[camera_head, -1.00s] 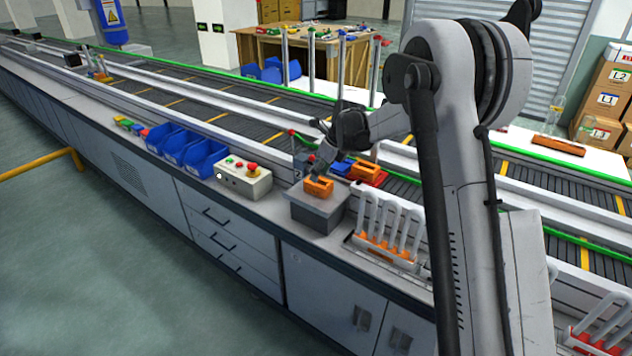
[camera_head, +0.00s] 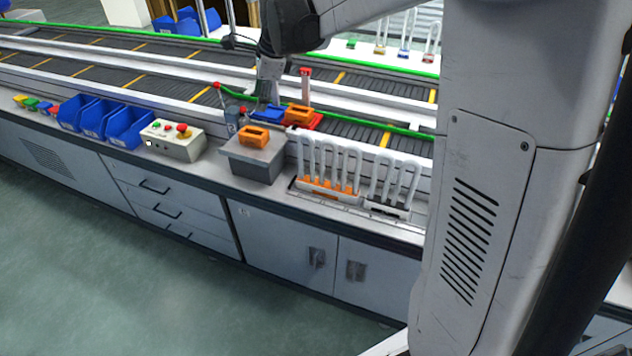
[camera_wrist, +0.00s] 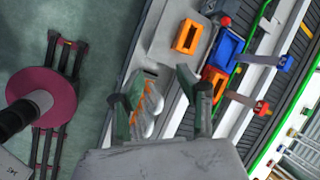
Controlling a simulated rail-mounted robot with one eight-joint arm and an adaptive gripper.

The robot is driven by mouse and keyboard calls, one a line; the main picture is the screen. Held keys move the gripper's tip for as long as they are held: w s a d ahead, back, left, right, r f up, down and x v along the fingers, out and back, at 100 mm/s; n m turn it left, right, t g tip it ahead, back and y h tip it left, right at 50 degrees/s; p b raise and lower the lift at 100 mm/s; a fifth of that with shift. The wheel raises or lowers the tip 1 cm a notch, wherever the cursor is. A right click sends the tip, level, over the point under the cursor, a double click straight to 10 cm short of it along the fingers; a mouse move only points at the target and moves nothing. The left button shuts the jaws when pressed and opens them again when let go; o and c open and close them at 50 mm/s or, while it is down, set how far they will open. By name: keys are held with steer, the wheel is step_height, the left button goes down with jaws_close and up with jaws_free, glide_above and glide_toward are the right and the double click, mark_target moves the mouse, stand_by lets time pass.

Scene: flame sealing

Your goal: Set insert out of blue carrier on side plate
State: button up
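An orange insert (camera_head: 254,137) with an open slot sits on the grey side plate (camera_head: 235,150), the top of a grey block. It also shows on the plate in the wrist view (camera_wrist: 187,36). The blue carrier (camera_head: 265,113) is on the conveyor behind the plate. In the wrist view the blue carrier (camera_wrist: 227,53) looks empty. My gripper (camera_wrist: 158,88) is open, its two fingers spread with nothing between them. In the head view my gripper (camera_head: 269,88) is raised behind the plate, clear of the insert.
A red carrier (camera_head: 316,122) holding another orange insert (camera_head: 299,114) is right of the blue carrier. Racks with upright white tubes (camera_head: 335,170) stand right of the plate. A control box (camera_head: 172,142) and blue bins (camera_head: 128,127) stand left. A red-topped post (camera_head: 305,85) rises nearby.

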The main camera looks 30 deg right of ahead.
steer(key=s+a+n+t+h, duration=0.1)
steer(key=s+n+t+h, duration=0.1)
steer(key=s+n, duration=1.8)
steer(key=s, duration=1.4)
steer(key=shift+f+n+t, duration=0.3)
steer(key=shift+n+t, duration=0.1)
steer(key=shift+a, duration=0.1)
